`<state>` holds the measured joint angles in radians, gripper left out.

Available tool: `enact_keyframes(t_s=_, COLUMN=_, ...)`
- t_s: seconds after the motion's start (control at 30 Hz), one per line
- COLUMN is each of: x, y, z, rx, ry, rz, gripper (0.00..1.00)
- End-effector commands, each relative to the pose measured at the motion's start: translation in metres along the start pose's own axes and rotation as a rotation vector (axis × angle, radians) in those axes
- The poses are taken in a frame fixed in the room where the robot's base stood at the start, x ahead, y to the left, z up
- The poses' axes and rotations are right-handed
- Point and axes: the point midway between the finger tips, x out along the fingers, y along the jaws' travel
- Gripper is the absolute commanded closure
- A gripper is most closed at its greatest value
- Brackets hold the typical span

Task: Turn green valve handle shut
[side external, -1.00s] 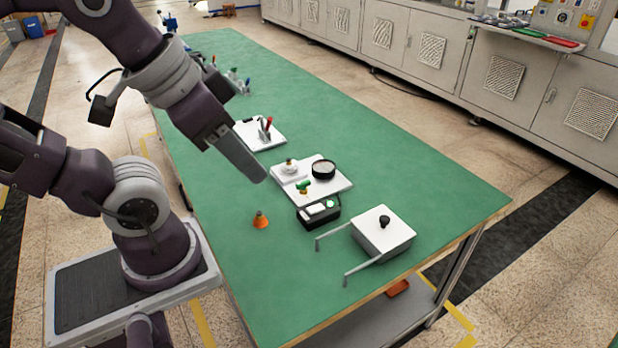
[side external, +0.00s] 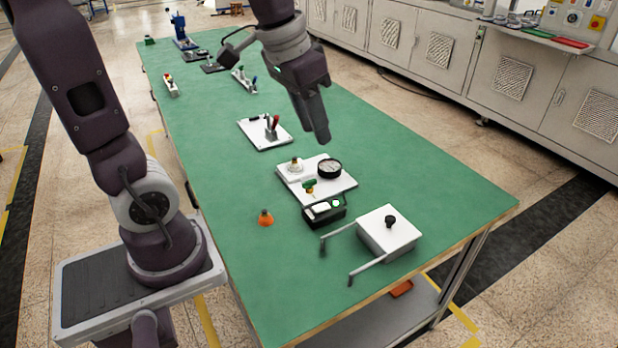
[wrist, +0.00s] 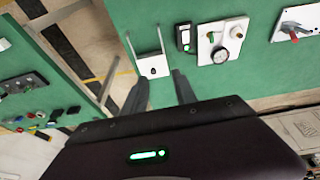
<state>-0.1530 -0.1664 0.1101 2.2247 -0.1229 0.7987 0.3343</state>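The small green valve handle (side external: 310,184) sits on a brass-coloured body at the near edge of a white plate (side external: 340,185) in the side view. The plate also carries a round dark-rimmed gauge (side external: 330,168) and a white knob-like fitting (side external: 295,165). My gripper (side external: 322,138) hangs above the table, apart from and beyond the handle in the picture. In the wrist view my gripper's two fingers (wrist: 158,88) stand apart with nothing between them.
A black box with a lit green light (side external: 325,209) stands just in front of the plate. A white box (side external: 385,236) with two grey rods is nearer right. An orange cone (side external: 265,218) is left. A white board with a red lever (side external: 265,132) lies behind. Bare green tabletop surrounds them.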

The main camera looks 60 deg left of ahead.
Motion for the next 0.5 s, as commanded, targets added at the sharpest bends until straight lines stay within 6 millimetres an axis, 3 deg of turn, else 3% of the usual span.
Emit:
enact_keyframes(t_s=0.03, x=0.027, y=-0.024, z=-0.020, rx=-0.016, ry=-0.054, rz=-0.001, gripper=0.66)
enact_keyframes(t_s=0.13, x=0.087, y=-0.078, z=-0.047, rx=-0.025, ry=-0.137, rz=-0.008, gripper=0.66)
enact_keyframes(t_s=0.3, x=0.182, y=-0.157, z=-0.046, rx=-0.016, ry=-0.252, rz=-0.025, gripper=0.66)
enact_keyframes(t_s=0.4, x=0.213, y=-0.181, z=-0.037, rx=-0.003, ry=-0.290, rz=-0.030, gripper=0.66)
enact_keyframes(t_s=0.5, x=0.227, y=-0.190, z=-0.031, rx=0.001, ry=-0.305, rz=-0.030, gripper=0.66)
